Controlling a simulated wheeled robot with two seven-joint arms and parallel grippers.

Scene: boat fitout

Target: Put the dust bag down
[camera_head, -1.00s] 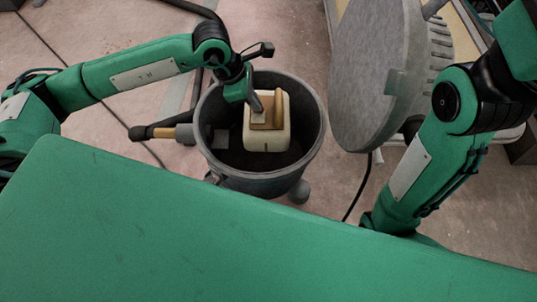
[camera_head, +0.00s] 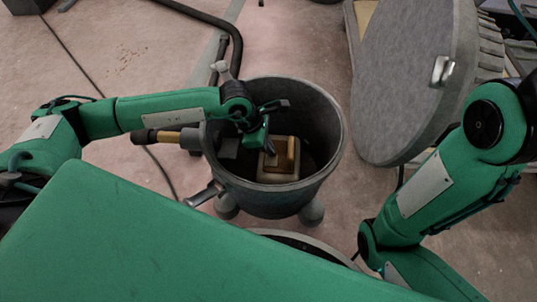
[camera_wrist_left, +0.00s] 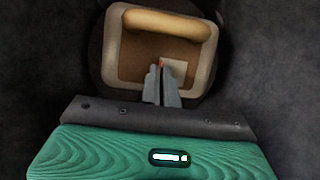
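The dust bag (camera_head: 278,178) is a cream, boxy piece with a tan raised part on top. It is inside the grey drum (camera_head: 265,200), low down; whether it touches the bottom is hidden. My left gripper (camera_head: 266,148) reaches down into the drum over the bag. In the left wrist view the bag (camera_wrist_left: 129,62) shows its tan face and rounded collar, and my gripper's fingers (camera_wrist_left: 161,68) are close together on a small part of it. My right arm is at the right, with its gripper out of view.
A hose fitting (camera_head: 165,136) sticks out of the drum's left side. A large round grey lid (camera_head: 405,85) with a metal latch stands tilted at the right. A black hose (camera_head: 237,45) lies behind the drum. The floor at the left is mostly clear.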

